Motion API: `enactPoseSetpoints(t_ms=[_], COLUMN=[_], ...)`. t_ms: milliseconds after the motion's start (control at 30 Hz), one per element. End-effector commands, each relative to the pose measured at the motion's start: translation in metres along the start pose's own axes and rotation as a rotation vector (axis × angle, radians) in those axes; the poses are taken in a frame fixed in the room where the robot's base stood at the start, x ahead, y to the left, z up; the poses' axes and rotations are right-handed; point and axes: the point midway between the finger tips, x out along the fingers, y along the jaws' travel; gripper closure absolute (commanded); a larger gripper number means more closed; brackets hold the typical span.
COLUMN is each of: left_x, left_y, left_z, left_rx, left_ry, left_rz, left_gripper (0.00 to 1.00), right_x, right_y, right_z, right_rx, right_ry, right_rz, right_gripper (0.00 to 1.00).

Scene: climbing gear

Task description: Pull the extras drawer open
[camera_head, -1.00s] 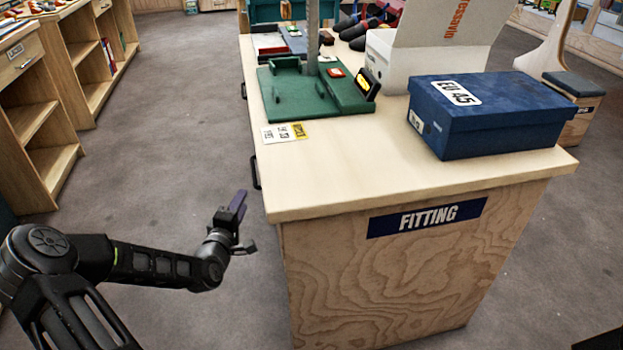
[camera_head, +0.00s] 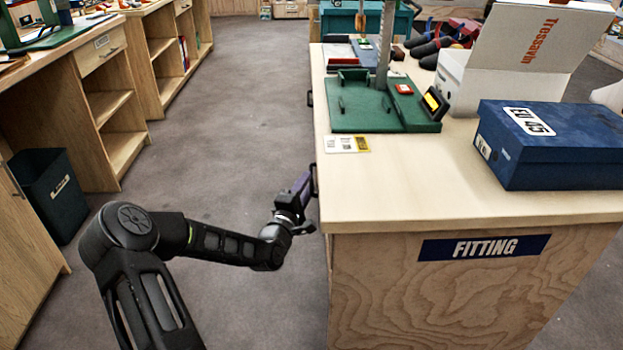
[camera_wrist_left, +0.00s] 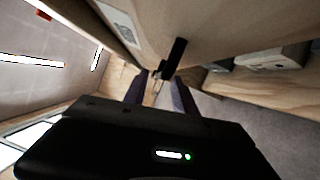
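A black bar handle (camera_head: 314,180) sits on the left side of the fitting counter (camera_head: 440,290), just under its top. In the left wrist view a black handle (camera_wrist_left: 174,59) stands out from a pale wood front (camera_wrist_left: 205,25) with a white label (camera_wrist_left: 119,21), too blurred to read. The drawer front is hidden in the head view. My left gripper (camera_head: 305,207) is beside the handle. It also shows in the left wrist view (camera_wrist_left: 160,93), its two dark fingers apart and empty, with the handle just beyond their tips. My right gripper is not in view.
A second handle (camera_head: 309,98) is farther along the counter's side. On top are a green measuring device (camera_head: 360,110), a blue shoe box (camera_head: 555,150) and a white box (camera_head: 470,85). Shelving (camera_head: 115,100) and a dark bin (camera_head: 50,190) stand left across clear floor.

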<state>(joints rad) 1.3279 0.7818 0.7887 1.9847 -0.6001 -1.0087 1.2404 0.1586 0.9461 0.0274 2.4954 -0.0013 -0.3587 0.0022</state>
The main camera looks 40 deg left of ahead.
Motion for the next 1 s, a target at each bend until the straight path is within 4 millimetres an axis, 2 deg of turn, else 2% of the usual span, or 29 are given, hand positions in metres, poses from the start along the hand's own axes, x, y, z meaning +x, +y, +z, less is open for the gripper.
enactPoseSetpoints(t_ms=[100,267,600,1000], left_x=[0.019,0.037,0.041,0.041], left_y=[-0.001,-0.001,0.0,0.0], left_z=[0.0,0.0,0.0,0.0], left_rx=[-0.001,0.0,0.0,0.0], left_ry=[0.0,0.001,0.001,0.001], left_rz=[0.002,0.0,-0.001,-0.001], left_gripper=[0.67,0.67,0.67,1.0], right_x=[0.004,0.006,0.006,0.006], right_y=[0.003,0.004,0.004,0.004], right_z=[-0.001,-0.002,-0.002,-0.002], right_rx=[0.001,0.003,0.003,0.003], right_ry=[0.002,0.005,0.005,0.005], right_rz=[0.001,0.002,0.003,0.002], right_gripper=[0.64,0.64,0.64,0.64])
